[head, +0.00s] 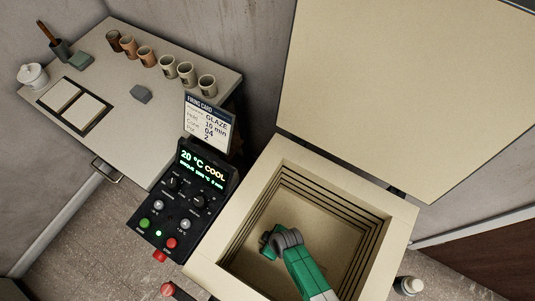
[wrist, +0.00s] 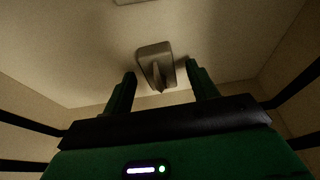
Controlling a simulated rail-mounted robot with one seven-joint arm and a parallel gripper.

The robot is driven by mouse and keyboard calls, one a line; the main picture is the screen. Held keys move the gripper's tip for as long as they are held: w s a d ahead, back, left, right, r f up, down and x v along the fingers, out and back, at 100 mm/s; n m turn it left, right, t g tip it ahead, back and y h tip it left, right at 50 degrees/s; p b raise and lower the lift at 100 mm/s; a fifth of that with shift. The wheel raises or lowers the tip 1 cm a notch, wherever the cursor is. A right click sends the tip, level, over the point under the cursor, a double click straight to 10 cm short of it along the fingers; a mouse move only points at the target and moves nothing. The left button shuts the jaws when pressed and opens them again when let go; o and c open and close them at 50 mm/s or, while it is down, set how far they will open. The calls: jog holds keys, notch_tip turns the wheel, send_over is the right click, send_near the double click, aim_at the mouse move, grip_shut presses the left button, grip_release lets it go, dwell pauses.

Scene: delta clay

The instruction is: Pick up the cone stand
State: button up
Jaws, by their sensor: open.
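The cone stand (wrist: 148,53) is a small grey block with a pointed cone on it. It sits on the pale floor inside the kiln (head: 400,215), seen in the wrist view. My gripper (wrist: 161,70) is open and empty, and its two dark fingers point toward the stand. The stand shows just beyond the fingertips, roughly between them, and seems apart from them. In the head view my gripper (head: 268,243) is down inside the kiln chamber, and I cannot make out the stand there.
The kiln's stepped walls surround my gripper closely. The lid (head: 400,90) stands open behind. A control panel (head: 185,195) and firing card (head: 209,122) are to the left. A table (head: 190,110) holds several cups (head: 168,67), tiles and a lidded jar (head: 33,75).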

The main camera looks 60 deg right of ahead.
jog(key=c, duration=1.1)
notch_tip(320, 180, up, 10)
jog(key=p, duration=0.4)
jog(key=shift+p, duration=0.35)
notch_tip(320, 180, up, 21)
jog(key=p, duration=2)
jog(key=shift+f, duration=0.1)
